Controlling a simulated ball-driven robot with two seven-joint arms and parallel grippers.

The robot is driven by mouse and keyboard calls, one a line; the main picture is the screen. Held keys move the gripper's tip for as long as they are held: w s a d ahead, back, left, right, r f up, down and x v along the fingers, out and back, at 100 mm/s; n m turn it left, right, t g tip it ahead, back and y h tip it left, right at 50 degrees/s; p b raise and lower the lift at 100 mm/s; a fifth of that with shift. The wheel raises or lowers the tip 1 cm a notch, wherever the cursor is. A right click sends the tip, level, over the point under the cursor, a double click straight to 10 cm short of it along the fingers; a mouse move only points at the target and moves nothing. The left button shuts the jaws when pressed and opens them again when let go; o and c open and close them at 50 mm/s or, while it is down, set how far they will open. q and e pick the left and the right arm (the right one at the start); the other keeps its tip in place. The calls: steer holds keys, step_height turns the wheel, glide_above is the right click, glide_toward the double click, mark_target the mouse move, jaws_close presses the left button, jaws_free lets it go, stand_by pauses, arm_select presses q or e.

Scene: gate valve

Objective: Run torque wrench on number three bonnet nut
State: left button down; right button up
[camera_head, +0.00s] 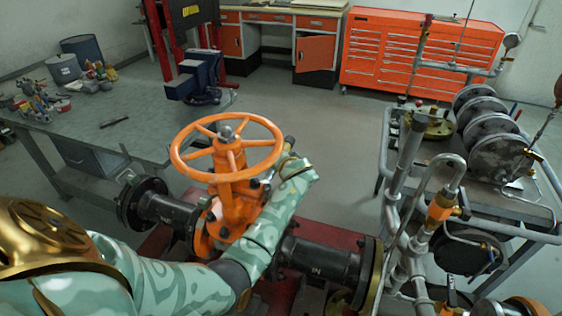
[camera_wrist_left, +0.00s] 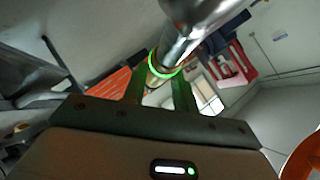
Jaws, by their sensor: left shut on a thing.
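The orange gate valve (camera_head: 226,186) stands on a red base, its handwheel (camera_head: 228,147) on top and black pipe stubs at both sides. My left arm, in pale green patterned covering, reaches in front of the valve, its wrist just right of the handwheel. In the left wrist view my left gripper (camera_wrist_left: 160,95) is shut on the torque wrench (camera_wrist_left: 190,38), a shiny metal shaft with a green glowing ring. My forearm hides part of the bonnet flange; I cannot make out the number three bonnet nut or whether the wrench touches it. My right gripper is not in view.
A grey workbench (camera_head: 105,115) with a blue vise (camera_head: 197,80) stands at the left. A cart (camera_head: 510,190) with pipes and flanges stands at the right. An orange tool cabinet (camera_head: 420,50) is at the back. The floor between them is clear.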

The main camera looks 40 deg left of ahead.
arm_select(q)
step_height(320, 180, down, 2)
steer(key=shift+b, duration=0.6)
steer(key=shift+f, duration=0.65)
stand_by(2.0)
steer(key=shift+w+r+p, duration=0.1)
steer(key=shift+r+p, duration=0.2)
steer(key=shift+p, duration=0.05)
stand_by(0.9)
steer(key=shift+r+p, duration=1.85)
steer(key=shift+r, duration=0.3)
